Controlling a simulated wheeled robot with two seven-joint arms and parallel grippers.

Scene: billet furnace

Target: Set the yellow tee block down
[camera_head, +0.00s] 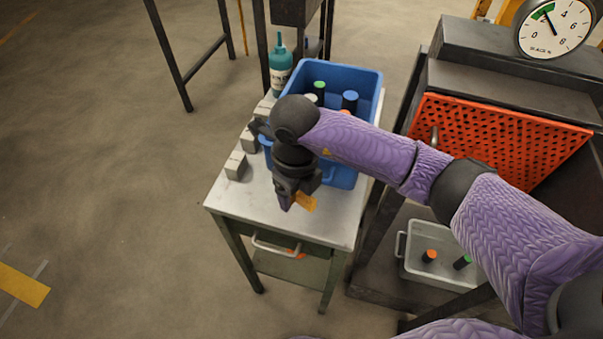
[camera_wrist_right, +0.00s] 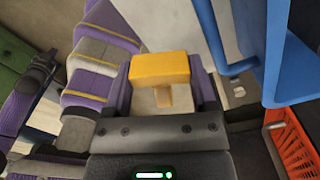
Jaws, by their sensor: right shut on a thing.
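The yellow tee block (camera_head: 306,203) shows beside the fingertips of my right gripper (camera_head: 291,203) in the head view, over the front part of the pale-topped table (camera_head: 333,220). In the right wrist view the block's yellow crossbar (camera_wrist_right: 160,68) and short stem lie between the two purple finger pads. The right gripper (camera_wrist_right: 166,95) is shut on the block. The fingers hide part of the block in the head view. I cannot tell whether it touches the table. My left gripper is not in view.
A blue crate (camera_head: 362,78) with capped cylinders stands at the table's back, near a teal bottle (camera_head: 280,68). Several grey blocks (camera_head: 236,165) line the left edge. A perforated orange panel (camera_head: 490,145) and a grey bin (camera_head: 415,262) are at right. The table's front is clear.

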